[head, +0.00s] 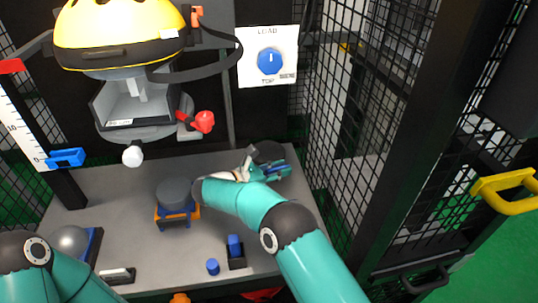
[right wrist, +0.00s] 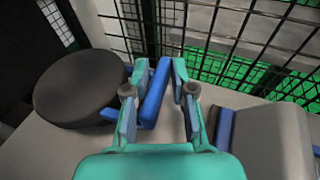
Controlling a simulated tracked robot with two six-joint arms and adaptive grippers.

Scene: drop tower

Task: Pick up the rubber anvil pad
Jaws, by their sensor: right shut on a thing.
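The rubber anvil pad looks to be the thick dark disc (head: 268,152) at the back right of the grey bench; it fills the left of the right wrist view (right wrist: 80,88). My right gripper (head: 262,172) is beside the disc. In the right wrist view my right gripper (right wrist: 157,100) is shut on a blue bar (right wrist: 155,92), which looks like the pad's grip. Whether bar and disc join is hard to see. My left arm shows at the lower left, its gripper out of view.
A dark grey cylinder (head: 173,191) sits on a blue and orange base. A yellow helmet (head: 118,36) hangs above. A blue peg (head: 234,244), a small blue cylinder (head: 213,267) and a grey ball (head: 72,240) stand at the front. Black mesh (head: 335,130) closes the right side.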

